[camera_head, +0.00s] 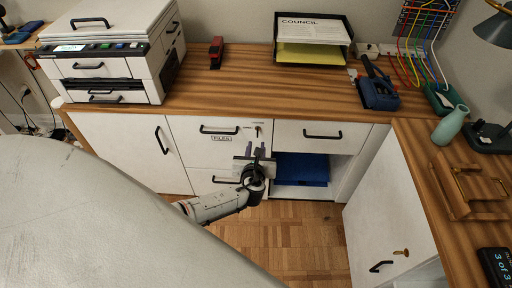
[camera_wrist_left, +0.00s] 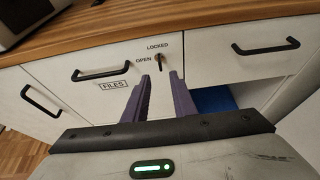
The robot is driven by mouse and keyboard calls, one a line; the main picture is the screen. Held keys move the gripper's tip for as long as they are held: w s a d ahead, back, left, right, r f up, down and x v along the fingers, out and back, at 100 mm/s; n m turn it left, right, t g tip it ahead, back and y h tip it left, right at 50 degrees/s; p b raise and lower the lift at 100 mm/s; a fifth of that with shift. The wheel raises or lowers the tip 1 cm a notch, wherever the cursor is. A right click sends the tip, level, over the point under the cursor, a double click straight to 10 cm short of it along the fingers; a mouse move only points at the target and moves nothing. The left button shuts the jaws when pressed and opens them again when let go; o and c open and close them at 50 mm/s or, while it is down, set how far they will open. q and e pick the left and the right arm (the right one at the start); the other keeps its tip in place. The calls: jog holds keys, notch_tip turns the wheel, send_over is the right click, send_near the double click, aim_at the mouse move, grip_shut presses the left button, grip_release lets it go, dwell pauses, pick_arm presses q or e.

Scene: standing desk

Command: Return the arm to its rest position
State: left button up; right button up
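My left gripper (camera_head: 255,152) reaches in from the left, in front of the white drawer cabinet (camera_head: 206,153) below the desk top. In the left wrist view its two purple-grey fingers (camera_wrist_left: 166,100) stand a little apart with nothing between them. They point at the cabinet front, near the lock with its key (camera_wrist_left: 159,58) and the FILES label (camera_wrist_left: 113,85). In the head view the gripper is in front of the right edge of the FILES drawer, beside the open shelf with a blue item (camera_head: 301,169). My right gripper is in neither view.
A wooden desk top (camera_head: 240,80) carries a printer (camera_head: 112,50), red stapler (camera_head: 216,52), paper tray (camera_head: 312,42) and blue tool (camera_head: 377,92). A right-hand desk wing holds a teal vase (camera_head: 450,125) and wooden stand (camera_head: 470,186). The parquet floor (camera_head: 290,240) is clear.

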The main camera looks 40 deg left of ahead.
pick_arm(q)
jog(key=shift+s, duration=0.1)
dwell(0.5)
jog(key=s+d+f+n+g+h, duration=0.2)
jog(key=s+d+f+n+h, duration=0.15)
jog(key=s+d+n, duration=0.35)
jog(key=s+d+f+n+g+h, duration=0.1)
jog(key=s+d+f+n+h, duration=0.1)
jog(key=s+d+f+n, duration=0.45)
jog(key=s+d+r+n+h, duration=0.2)
jog(key=s+r+n, duration=0.2)
jog(key=s+n, duration=0.3)
jog(key=s+d+r+n+h, duration=0.2)
jog(key=s+d+r+n, duration=0.1)
jog(key=s+n, duration=0.4)
jog(key=shift+s+r, duration=0.3)
jog(key=shift+r, duration=0.3)
